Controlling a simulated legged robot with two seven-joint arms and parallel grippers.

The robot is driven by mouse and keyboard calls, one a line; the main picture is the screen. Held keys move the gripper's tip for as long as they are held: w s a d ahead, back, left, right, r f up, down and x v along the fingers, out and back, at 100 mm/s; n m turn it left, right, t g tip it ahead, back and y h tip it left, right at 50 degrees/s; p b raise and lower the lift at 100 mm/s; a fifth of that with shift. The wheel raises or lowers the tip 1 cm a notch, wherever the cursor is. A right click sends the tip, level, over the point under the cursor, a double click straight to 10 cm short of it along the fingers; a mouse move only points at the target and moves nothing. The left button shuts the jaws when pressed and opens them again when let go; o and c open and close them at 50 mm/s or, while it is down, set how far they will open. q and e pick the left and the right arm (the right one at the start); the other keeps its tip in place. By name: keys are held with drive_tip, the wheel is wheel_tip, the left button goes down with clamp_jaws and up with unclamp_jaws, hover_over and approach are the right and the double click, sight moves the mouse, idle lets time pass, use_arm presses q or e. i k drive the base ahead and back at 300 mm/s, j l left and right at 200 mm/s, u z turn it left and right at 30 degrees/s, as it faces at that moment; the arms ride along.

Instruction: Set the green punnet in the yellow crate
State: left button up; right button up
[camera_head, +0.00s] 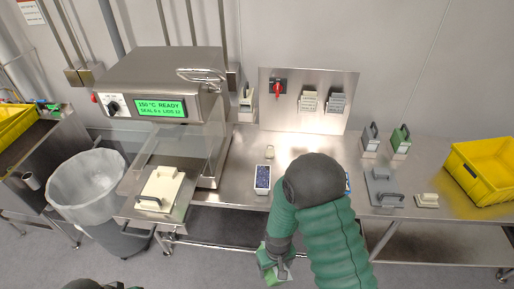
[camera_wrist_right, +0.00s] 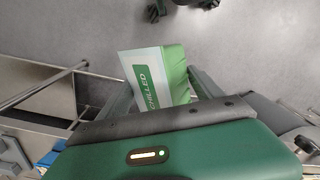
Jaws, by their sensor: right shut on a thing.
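My right gripper (camera_head: 274,262) hangs low in front of the bench, below my bent arm. It is shut on a green and white pack, which I take as the green punnet (camera_head: 282,271). In the right wrist view the punnet (camera_wrist_right: 151,80) sits between the fingers, with a white panel and a green band reading "CHILLED". A yellow crate (camera_head: 478,181) stands on the bench at the far right, well away from the gripper. Another yellow crate (camera_head: 14,124) is at the far left. I cannot make out my left gripper.
A sealing machine (camera_head: 160,75) reading "150 °C READY" stands on the bench, with a cream block (camera_head: 160,187) before it. A blue-filled white tray (camera_head: 263,178) lies mid-bench. Grey handled tools (camera_head: 381,187) are left of the right crate. A lined bin (camera_head: 88,180) stands at left.

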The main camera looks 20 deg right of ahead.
sight(496, 170)
drive_tip(key=k+l, duration=0.15)
drive_tip(key=l, duration=0.65)
drive_tip(key=k+l+z, duration=0.15)
drive_tip(key=l, duration=0.65)
drive_tip(key=k+l, duration=0.1)
drive_tip(key=l, duration=0.75)
drive_tip(key=k+l+z, duration=0.15)
drive_tip(key=l, duration=0.65)
